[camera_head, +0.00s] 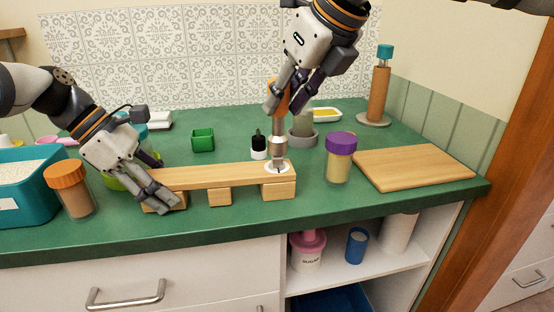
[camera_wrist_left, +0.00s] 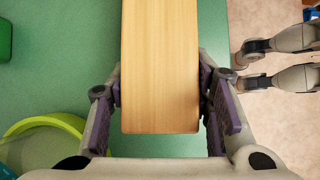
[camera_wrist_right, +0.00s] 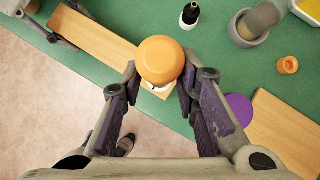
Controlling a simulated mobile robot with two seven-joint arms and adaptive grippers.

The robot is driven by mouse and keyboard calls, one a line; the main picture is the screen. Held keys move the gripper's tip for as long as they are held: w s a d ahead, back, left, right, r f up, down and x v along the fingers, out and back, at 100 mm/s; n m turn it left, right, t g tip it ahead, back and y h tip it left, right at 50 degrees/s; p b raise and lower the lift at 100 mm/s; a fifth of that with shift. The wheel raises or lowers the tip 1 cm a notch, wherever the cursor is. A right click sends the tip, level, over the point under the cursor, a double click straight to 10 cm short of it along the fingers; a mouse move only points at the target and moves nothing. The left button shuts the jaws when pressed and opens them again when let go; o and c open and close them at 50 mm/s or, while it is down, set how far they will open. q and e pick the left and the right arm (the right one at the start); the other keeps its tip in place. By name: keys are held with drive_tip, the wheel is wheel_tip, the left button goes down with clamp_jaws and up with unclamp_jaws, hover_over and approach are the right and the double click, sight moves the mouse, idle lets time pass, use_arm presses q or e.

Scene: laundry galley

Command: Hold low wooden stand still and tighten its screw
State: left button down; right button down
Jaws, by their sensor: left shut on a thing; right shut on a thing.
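The low wooden stand (camera_head: 222,176) lies along the counter's front, a plank on small blocks. My left gripper (camera_head: 160,194) is shut on its left end; the left wrist view shows the plank (camera_wrist_left: 160,65) between both fingers. A screwdriver with an orange handle (camera_head: 279,97) and a metal shaft stands upright over the stand's right end. My right gripper (camera_head: 279,100) is shut on the handle from above; the handle's round orange top (camera_wrist_right: 161,60) shows between its fingers. The screwdriver's lower end meets a white round patch (camera_head: 277,167) on the plank. The screw itself is hidden.
A purple-lidded jar (camera_head: 340,158) stands just right of the stand, and a cutting board (camera_head: 413,168) lies beyond it. A small dark bottle (camera_head: 258,147) and a grey mortar (camera_head: 302,136) are behind. An orange-lidded jar (camera_head: 71,190) stands left of my left gripper.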

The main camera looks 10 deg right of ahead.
drive_tip(key=shift+r, duration=2.95)
use_arm(q)
drive_tip(key=shift+c, duration=0.5)
unclamp_jaws()
drive_tip(key=v, duration=0.7)
drive_tip(key=shift+a+r, duration=0.2)
drive_tip(key=v, duration=0.7)
drive_tip(key=shift+r, duration=0.2)
drive_tip(key=shift+a, duration=0.15)
